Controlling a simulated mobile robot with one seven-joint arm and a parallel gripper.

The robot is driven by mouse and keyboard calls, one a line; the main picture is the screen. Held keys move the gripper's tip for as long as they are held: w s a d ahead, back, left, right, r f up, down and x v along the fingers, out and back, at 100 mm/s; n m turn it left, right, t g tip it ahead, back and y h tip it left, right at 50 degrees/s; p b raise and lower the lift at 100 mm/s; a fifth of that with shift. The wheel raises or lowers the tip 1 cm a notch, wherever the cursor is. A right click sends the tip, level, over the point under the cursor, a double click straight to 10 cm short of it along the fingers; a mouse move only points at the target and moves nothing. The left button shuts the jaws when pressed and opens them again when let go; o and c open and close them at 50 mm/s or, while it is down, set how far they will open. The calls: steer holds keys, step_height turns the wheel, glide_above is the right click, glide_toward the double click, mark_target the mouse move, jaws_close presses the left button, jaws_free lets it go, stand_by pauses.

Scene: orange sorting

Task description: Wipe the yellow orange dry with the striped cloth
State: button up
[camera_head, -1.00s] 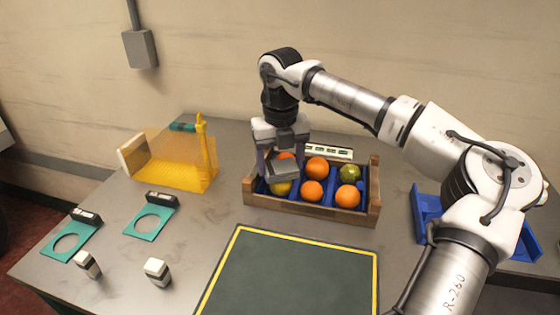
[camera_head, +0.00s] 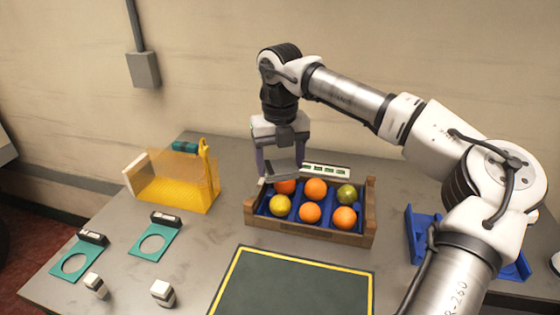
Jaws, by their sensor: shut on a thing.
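The yellow orange (camera_head: 280,206) sits in the front left compartment of the wooden crate (camera_head: 300,229), which has a blue divided insert. My gripper (camera_head: 281,165) is above the back left of the crate, pointing down. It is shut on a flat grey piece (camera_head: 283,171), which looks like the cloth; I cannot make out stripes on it. The piece is above the fruit, apart from the yellow orange, and overlaps the view of the orange fruit (camera_head: 285,186) behind it. Whether the yellow orange is wet or dry cannot be told.
The crate also holds several orange fruits and a green one (camera_head: 346,194). A white strip with green marks (camera_head: 325,171) stands behind it. A yellow see-through bin (camera_head: 180,185) and teal ring plates (camera_head: 153,240) are left, a dark yellow-edged mat (camera_head: 295,285) in front, a blue tray (camera_head: 418,235) right.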

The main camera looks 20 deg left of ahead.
mark_target(281, 198)
steer(key=shift+f, duration=0.2)
stand_by(0.3)
steer(key=shift+w+f+b, duration=0.1)
steer(key=shift+f+b, duration=2)
steer(key=shift+f, duration=0.75)
steer(key=shift+f+b, duration=0.4)
steer(key=shift+f, duration=0.15)
steer(key=shift+d, duration=0.1)
